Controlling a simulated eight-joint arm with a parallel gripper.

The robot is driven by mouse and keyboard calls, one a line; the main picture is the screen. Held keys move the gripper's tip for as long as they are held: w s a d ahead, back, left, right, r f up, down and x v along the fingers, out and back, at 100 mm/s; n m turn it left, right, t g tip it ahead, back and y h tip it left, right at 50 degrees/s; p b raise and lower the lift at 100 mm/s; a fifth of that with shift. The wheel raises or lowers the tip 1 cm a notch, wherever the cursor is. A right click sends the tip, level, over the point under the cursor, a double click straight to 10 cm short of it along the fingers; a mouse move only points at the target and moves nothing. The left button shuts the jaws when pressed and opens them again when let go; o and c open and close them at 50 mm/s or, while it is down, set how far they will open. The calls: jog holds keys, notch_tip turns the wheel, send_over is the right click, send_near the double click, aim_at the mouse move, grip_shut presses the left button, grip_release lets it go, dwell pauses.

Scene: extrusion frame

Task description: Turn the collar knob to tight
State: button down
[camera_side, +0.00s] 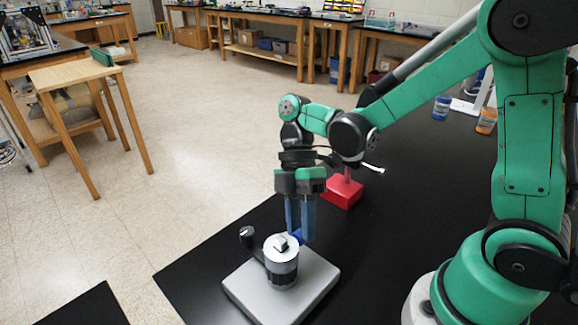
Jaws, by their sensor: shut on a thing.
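The collar fixture stands on a light grey base plate (315,283) near the front edge of the black table. It has a dark and grey cylinder (283,270) with a white round top and a small grey block on it. A dark round-ended piece (247,235) stands up at its left. A small blue collar knob (297,236) shows at the right rear of the cylinder. My gripper (301,236) points down with its blue fingers shut on this knob. The fingers partly hide the knob, and its turn position cannot be read.
A red block (343,192) with a post sits on the table behind my gripper. A blue jar (441,107) and an orange jar (487,121) stand farther back at right. The table's left edge is close to the base plate.

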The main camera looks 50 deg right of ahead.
jog(key=c, duration=0.6)
grip_release()
jog(key=shift+w+d+r, duration=0.1)
jog(key=shift+r, duration=0.15)
jog(key=shift+w+d+r, duration=0.15)
jog(key=shift+r, duration=1.35)
jog(key=shift+w+d+r, duration=0.1)
jog(key=shift+w+r, duration=0.1)
jog(key=shift+r, duration=1.3)
jog(key=shift+w+d+r, duration=0.15)
jog(key=shift+r, duration=1.35)
